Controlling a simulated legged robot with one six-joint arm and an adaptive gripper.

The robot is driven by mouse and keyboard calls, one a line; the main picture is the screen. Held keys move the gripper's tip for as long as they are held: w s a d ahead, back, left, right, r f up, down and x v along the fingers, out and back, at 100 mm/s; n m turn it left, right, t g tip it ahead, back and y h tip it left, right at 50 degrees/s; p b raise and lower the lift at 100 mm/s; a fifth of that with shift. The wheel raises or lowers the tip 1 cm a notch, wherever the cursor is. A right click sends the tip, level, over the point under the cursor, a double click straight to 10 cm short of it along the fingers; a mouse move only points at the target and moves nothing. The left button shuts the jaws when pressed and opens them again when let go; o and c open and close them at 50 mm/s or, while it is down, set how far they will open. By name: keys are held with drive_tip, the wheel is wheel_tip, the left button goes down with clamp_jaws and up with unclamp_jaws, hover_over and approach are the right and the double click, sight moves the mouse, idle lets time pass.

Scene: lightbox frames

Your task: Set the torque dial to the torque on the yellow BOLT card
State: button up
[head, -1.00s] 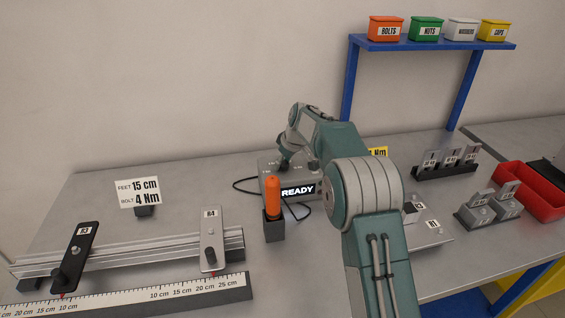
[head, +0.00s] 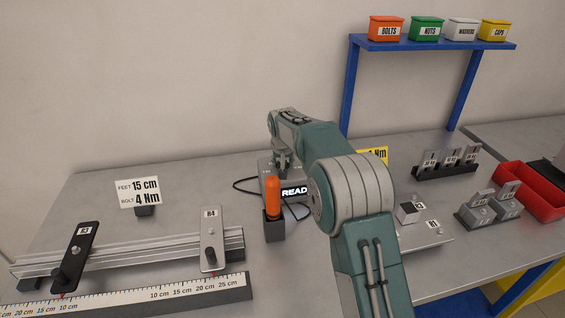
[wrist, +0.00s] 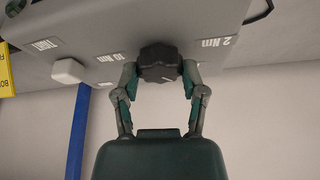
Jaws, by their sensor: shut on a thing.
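The torque dial (wrist: 159,60) is a dark knob on a grey control box, seen upside down in the wrist view. My gripper (wrist: 160,75) has one finger on each side of it and is shut on it. Labels reading 2 Nm and 10 Nm stand around the dial; its pointer direction is hard to tell. In the head view the box (head: 266,181) has a display reading READY, partly covered by my arm, and my gripper (head: 282,165) is at its top. The yellow BOLT card (head: 377,153) is mostly hidden behind my arm; only "Nm" shows clearly.
An orange-handled tool (head: 273,198) stands in a dark holder before the box. A white card (head: 139,192) reads feet 15 cm, bolt 4 Nm. A rail (head: 150,253) with two clamps lies at the left. A white button (wrist: 68,70) sits beside the dial.

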drive_tip(key=shift+s+f+m, duration=0.1)
drive_tip(key=shift+f+m, duration=0.15)
drive_tip(key=shift+m, duration=0.35)
drive_tip(key=o, duration=1.1)
drive_tip(key=shift+o, duration=0.2)
drive_tip(key=shift+a+r, duration=0.1)
drive_tip(key=shift+r, duration=0.15)
drive_tip(key=shift+r, duration=0.25)
drive_tip(key=v, duration=1.1)
drive_tip(key=shift+a, duration=0.2)
